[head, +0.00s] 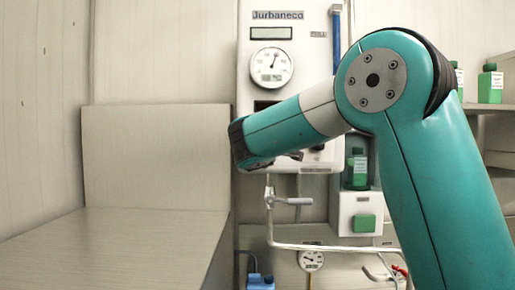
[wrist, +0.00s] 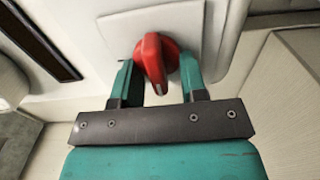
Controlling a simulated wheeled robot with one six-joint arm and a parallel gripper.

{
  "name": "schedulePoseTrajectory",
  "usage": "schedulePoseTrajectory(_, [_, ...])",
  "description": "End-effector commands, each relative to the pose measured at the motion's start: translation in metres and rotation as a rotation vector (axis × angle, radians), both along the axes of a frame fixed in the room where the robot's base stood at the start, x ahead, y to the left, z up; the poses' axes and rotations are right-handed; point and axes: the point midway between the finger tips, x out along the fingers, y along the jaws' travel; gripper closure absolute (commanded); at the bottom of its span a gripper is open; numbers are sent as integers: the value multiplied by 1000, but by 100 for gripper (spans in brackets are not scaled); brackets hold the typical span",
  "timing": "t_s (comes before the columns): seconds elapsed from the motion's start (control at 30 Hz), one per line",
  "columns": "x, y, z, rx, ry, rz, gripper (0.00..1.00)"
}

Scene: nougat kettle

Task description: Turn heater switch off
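The heater switch is a red rotary knob (wrist: 153,58) on a pale square plate (wrist: 113,32), at the top middle of the wrist view. Its raised handle runs roughly up and down in that picture, tilted slightly. My gripper (wrist: 157,68) has one teal finger on each side of the knob. The fingers are apart, and gaps show between them and the handle, so it does not look clamped. Whether the fingertips touch the plate or knob base cannot be told. In the head view my arm hides the knob and the gripper's fingers.
A white machine panel (head: 254,75) with a round gauge (head: 271,67) stands behind my arm. Below are a valve handle (head: 293,201), white pipe (head: 330,247) and lower gauge (head: 311,260). Green bottles (head: 490,84) stand on a right shelf. A bare wooden surface (head: 110,245) is at left.

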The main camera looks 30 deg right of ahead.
Motion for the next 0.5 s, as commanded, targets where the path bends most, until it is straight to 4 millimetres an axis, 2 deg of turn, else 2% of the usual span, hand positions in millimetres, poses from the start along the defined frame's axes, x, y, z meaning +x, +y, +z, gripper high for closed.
schedulePoseTrajectory(0.17, [-11,9,-3,1,-1,3,61])
schedulePoseTrajectory(0.27, [-28,20,-5,1,-3,5,61])
schedulePoseTrajectory(0.5, [-79,55,-5,2,-4,8,61])
